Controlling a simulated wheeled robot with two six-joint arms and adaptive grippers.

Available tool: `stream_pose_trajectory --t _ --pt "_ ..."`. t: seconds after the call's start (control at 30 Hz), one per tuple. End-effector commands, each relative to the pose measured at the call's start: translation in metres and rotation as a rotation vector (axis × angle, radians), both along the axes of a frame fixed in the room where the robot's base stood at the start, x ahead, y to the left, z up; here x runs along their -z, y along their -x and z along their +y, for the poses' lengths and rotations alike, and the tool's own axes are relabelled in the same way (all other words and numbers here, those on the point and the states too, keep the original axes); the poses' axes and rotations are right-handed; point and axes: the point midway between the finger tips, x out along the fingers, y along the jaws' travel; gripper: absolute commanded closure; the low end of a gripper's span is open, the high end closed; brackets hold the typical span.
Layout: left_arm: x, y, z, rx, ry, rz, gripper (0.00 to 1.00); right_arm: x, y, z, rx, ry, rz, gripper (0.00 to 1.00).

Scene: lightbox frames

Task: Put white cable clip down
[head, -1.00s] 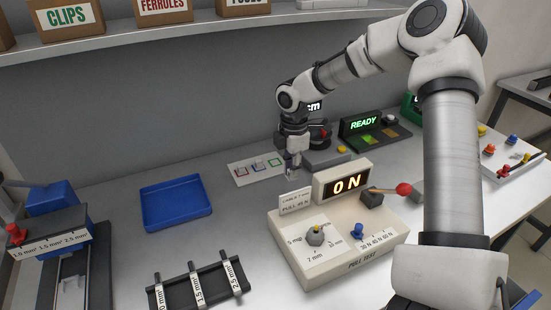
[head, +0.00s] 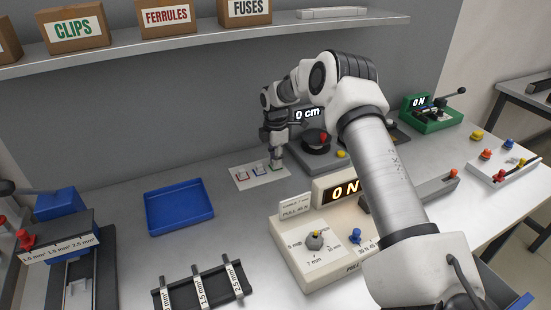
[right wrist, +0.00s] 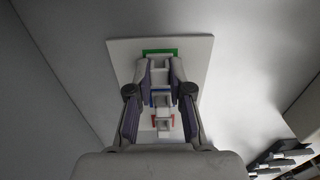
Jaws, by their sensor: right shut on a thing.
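My right gripper (head: 276,163) is over the right end of a white card (head: 243,184) at the back of the bench. In the right wrist view its fingers (right wrist: 158,80) are shut on a white cable clip (right wrist: 159,68), over or at the card's green-outlined square (right wrist: 160,51). I cannot tell whether the clip touches the card. White clips also show at the blue square (right wrist: 161,100) and the red square (right wrist: 163,132). The fingers partly hide the green square. My left gripper is not in view.
A blue empty tray (head: 180,208) lies left of the card. A pull tester (head: 300,262) stands in front, and a dark device with a round reel (head: 316,141) is close on the right. A black rack (head: 203,288) lies in the foreground.

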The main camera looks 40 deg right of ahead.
Motion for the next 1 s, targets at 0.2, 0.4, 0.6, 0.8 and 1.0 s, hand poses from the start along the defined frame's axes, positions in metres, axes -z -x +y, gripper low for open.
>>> stream_pose_trajectory --t 0.2,0.4,0.6,0.8,1.0 --pt "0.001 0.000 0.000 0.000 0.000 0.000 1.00 0.003 0.000 0.000 0.000 0.000 0.000 0.55" --pt "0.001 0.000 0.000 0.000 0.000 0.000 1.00 0.003 0.000 0.000 0.000 0.000 0.000 0.55" --pt "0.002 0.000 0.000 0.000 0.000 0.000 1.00 -0.011 -0.001 0.000 0.000 0.000 -0.004 0.55" --pt "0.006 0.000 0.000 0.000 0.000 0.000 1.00 -0.052 -0.001 0.000 0.000 0.000 -0.004 0.55" --pt "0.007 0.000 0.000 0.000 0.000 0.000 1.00 -0.075 0.000 0.000 -0.001 0.000 -0.001 0.55"
